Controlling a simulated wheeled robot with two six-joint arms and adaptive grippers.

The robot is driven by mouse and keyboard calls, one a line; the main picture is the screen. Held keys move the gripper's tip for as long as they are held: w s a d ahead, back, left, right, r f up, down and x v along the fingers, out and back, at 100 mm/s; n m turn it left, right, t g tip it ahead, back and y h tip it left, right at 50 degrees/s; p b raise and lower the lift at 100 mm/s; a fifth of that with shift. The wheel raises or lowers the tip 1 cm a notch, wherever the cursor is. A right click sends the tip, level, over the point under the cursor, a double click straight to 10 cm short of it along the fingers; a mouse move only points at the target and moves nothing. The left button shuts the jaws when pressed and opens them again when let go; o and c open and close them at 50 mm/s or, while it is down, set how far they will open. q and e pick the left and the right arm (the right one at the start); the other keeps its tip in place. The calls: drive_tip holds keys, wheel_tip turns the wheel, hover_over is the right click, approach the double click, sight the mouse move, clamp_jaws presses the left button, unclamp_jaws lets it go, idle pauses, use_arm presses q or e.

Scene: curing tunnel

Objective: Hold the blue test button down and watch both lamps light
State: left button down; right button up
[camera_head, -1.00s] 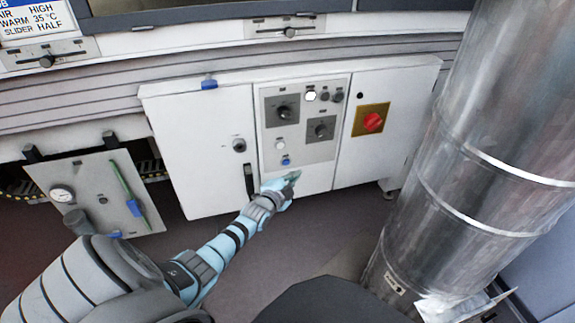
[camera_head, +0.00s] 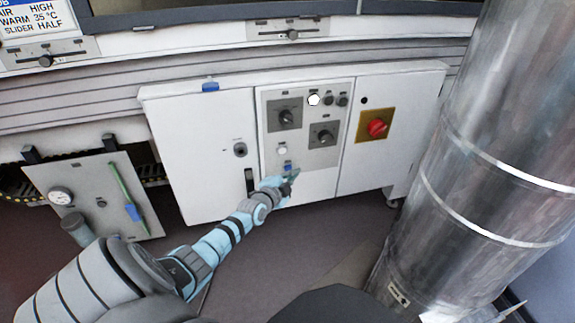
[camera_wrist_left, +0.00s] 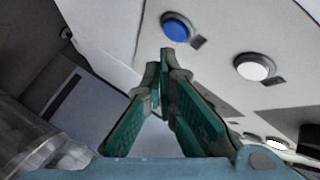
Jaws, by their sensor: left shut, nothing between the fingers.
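The blue test button (camera_head: 288,167) sits low on the grey control panel (camera_head: 305,158) of the white cabinet. It also shows in the left wrist view (camera_wrist_left: 176,28), uncovered, just beyond the fingertips. My left gripper (camera_head: 293,176) is shut and empty, its green fingertips (camera_wrist_left: 162,60) close to the button; a small gap seems to remain. At the panel's top, one round white lamp (camera_head: 314,99) is bright, and two round fittings (camera_head: 328,99) beside it are dark. A white round button or lamp (camera_head: 282,150) sits above the blue one. My right gripper is not in view.
Two dark rotary knobs (camera_head: 286,117) sit on the panel. A red switch on a yellow plate (camera_head: 377,126) is to the right. A black door handle (camera_head: 250,181) is left of my gripper. A large metal duct (camera_head: 465,170) stands at right.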

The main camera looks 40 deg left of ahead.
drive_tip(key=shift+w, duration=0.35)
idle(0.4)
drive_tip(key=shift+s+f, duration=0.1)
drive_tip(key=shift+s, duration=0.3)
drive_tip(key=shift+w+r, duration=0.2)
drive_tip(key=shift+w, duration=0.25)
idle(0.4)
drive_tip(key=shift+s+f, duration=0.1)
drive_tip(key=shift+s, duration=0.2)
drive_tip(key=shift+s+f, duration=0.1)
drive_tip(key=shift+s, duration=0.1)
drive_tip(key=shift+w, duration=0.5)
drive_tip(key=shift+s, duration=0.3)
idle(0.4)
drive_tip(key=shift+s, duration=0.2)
